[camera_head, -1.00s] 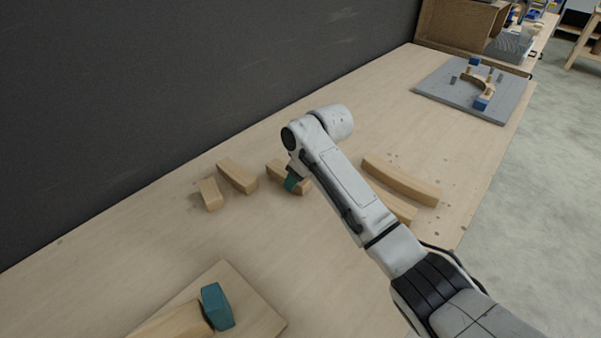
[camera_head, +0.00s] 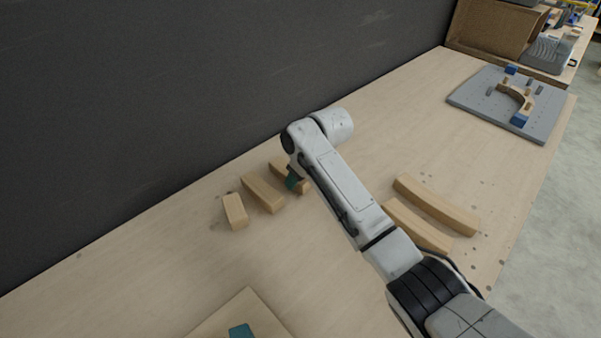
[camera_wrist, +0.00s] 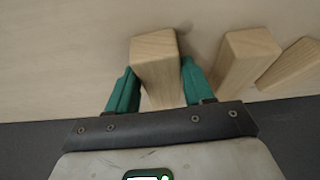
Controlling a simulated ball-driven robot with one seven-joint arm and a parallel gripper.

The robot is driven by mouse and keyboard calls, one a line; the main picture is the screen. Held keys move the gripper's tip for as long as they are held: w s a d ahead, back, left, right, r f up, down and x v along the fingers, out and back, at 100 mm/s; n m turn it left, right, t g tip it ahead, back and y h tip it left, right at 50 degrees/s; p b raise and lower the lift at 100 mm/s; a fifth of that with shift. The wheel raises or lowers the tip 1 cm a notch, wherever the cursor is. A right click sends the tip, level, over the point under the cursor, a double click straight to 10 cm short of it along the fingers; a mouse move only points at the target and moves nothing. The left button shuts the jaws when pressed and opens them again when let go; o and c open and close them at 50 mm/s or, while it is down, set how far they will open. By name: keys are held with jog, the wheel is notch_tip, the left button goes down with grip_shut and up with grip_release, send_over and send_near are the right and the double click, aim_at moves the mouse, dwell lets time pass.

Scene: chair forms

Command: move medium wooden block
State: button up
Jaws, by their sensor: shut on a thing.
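The medium wooden block (camera_head: 279,167) is a pale, slightly curved piece near the dark wall, partly hidden behind my arm in the head view. My gripper (camera_head: 293,182) is shut on it. In the wrist view my gripper (camera_wrist: 152,92) has its two green fingers on either side of the block (camera_wrist: 157,68). I cannot tell whether the block touches the table.
Two wooden blocks lie close to the left, a longer one (camera_head: 263,193) and a short one (camera_head: 235,211). Two long curved pieces (camera_head: 437,205) lie right of my arm. A grey board (camera_head: 475,97) is at the far right.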

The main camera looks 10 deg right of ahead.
jog(key=shift+w+a, duration=0.1)
jog(key=shift+w, duration=0.1)
jog(key=o, duration=1.2)
jog(key=v, duration=1)
jog(key=shift+r, duration=0.35)
jog(key=shift+s+r, duration=0.1)
